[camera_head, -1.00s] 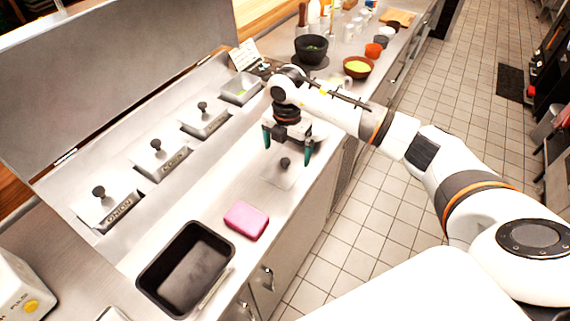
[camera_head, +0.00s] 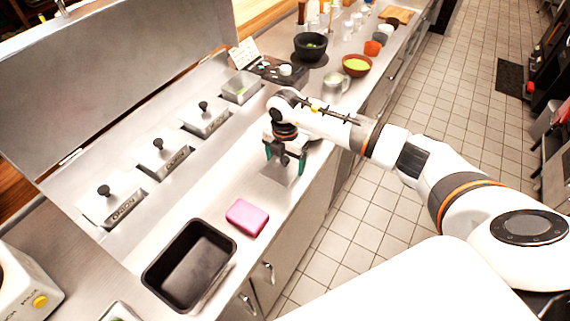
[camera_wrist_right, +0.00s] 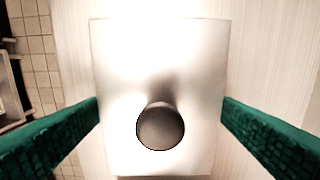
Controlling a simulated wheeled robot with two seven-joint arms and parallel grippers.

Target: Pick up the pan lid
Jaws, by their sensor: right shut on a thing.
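The pan lid (camera_head: 278,176) is a flat, pale metal rectangle with a dark round knob. It is at the front edge of the counter in the head view. My right gripper (camera_head: 285,164) is over it, with its green fingers pointing down on either side of the knob, shut on the lid. In the right wrist view the lid (camera_wrist_right: 160,60) fills the middle, with the knob below centre and a finger at each side edge. I cannot tell whether the lid is clear of the counter. My left gripper is not in view.
A pink sponge (camera_head: 247,217) and an empty black pan (camera_head: 190,266) are nearer on the counter. Several lidded inserts (camera_head: 162,157) line the back, with an open one (camera_head: 241,87) beyond. Bowls (camera_head: 357,65) and a metal jug (camera_head: 336,84) stand farther along.

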